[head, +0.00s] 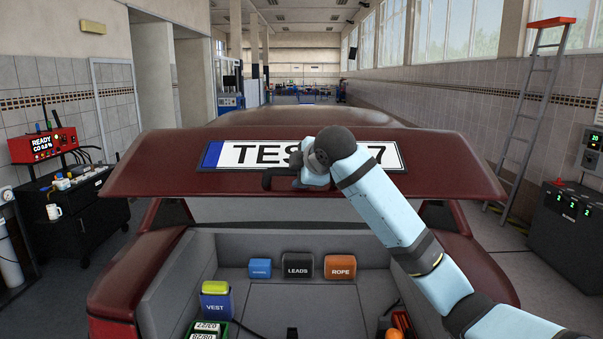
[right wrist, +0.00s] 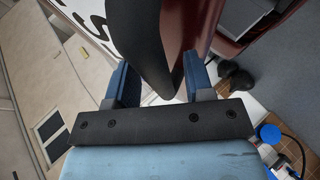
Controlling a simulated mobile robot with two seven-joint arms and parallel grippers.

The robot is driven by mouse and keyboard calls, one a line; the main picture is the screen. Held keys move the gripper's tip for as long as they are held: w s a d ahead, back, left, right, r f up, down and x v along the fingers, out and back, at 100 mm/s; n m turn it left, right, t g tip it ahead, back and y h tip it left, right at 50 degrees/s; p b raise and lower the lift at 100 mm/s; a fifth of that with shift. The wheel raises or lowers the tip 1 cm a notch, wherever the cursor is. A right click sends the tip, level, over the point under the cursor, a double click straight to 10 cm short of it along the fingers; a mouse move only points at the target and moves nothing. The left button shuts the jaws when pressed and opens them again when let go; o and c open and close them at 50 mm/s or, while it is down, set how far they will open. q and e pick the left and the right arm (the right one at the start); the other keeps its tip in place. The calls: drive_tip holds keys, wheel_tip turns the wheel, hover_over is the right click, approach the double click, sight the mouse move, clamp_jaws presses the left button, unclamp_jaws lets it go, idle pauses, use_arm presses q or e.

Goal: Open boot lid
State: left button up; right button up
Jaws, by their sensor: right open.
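The dark red boot lid (head: 150,172) stands raised above the open boot, with its number plate (head: 228,155) facing me. My right gripper (head: 283,179) is at the lid's lower middle, just below the plate, and its wrist covers part of the plate. In the right wrist view my right gripper (right wrist: 158,80) is open, with its two blue fingers on either side of a dark curved part at the lid's edge (right wrist: 205,25). I cannot tell whether the fingers touch it. My left gripper is not in view.
The boot floor holds a blue box (head: 260,268), a LEADS box (head: 298,266), an orange ROPE box (head: 340,267) and a VEST box (head: 216,305). A black cabinet (head: 75,225) stands left, a ladder (head: 530,120) and a dark unit (head: 565,225) right.

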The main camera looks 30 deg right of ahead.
drive_tip(key=b+v, duration=0.2)
drive_tip(key=v, duration=1.1)
drive_tip(key=shift+s+b, duration=0.2)
drive_tip(key=shift+b, duration=0.15)
drive_tip(key=shift+r, duration=0.1)
